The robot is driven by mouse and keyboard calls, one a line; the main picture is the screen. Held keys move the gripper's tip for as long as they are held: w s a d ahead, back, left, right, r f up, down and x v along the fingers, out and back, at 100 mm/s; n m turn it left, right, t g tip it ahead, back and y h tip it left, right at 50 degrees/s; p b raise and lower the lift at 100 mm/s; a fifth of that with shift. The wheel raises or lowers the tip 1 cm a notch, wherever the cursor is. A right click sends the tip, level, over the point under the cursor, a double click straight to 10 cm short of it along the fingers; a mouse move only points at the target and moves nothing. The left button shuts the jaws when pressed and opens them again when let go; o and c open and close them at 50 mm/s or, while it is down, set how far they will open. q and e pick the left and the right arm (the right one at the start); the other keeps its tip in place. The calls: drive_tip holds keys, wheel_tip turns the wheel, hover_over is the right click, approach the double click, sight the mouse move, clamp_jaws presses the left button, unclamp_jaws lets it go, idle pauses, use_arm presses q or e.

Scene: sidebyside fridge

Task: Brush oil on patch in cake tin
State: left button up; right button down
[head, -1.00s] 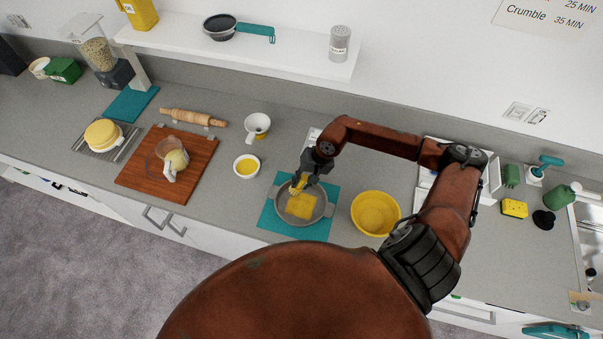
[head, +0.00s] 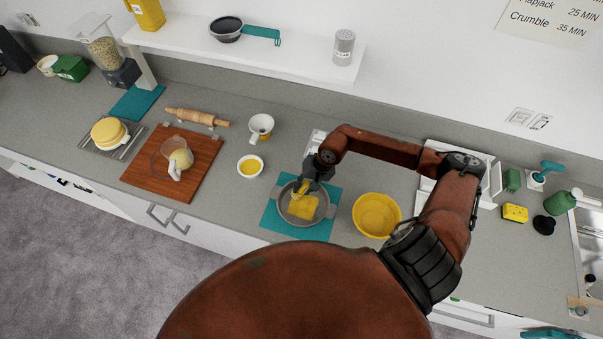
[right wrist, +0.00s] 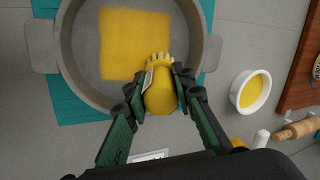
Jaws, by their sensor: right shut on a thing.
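The grey cake tin (head: 285,213) stands on a teal mat (head: 322,229) on the counter; it also shows in the right wrist view (right wrist: 72,75). A yellow square patch (head: 304,205) lies on its floor, and shows plainly in the right wrist view (right wrist: 135,40). My right gripper (head: 313,181) is over the tin's back rim, shut on a yellow brush (right wrist: 160,95). A small white bowl of yellow oil (head: 250,167) stands left of the tin. My left gripper is not in view.
A yellow bowl (head: 377,215) stands close to the right of the tin. A white cup (head: 260,127), a rolling pin (head: 197,117) and a wooden board (head: 145,181) with a jug (head: 178,158) are to the left. A shelf (head: 290,62) overhangs the back.

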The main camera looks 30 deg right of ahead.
drive_tip(key=shift+w+d+f, duration=0.1)
drive_tip(key=shift+w+d, duration=0.05)
drive_tip(key=shift+d, duration=0.25)
drive_tip(key=shift+w+d+r, duration=0.1)
drive_tip(key=shift+d+r, duration=0.05)
drive_tip(key=shift+r, duration=0.15)
drive_tip(key=r, duration=0.4)
drive_tip(key=shift+a+p, duration=0.2)
drive_tip(key=shift+p, duration=0.1)
drive_tip(key=shift+w+r, duration=0.15)
drive_tip(key=shift+r, duration=0.5)
wheel_tip(320, 180, up, 2)
drive_tip(key=shift+p, duration=0.4)
drive_tip(key=shift+r, duration=0.15)
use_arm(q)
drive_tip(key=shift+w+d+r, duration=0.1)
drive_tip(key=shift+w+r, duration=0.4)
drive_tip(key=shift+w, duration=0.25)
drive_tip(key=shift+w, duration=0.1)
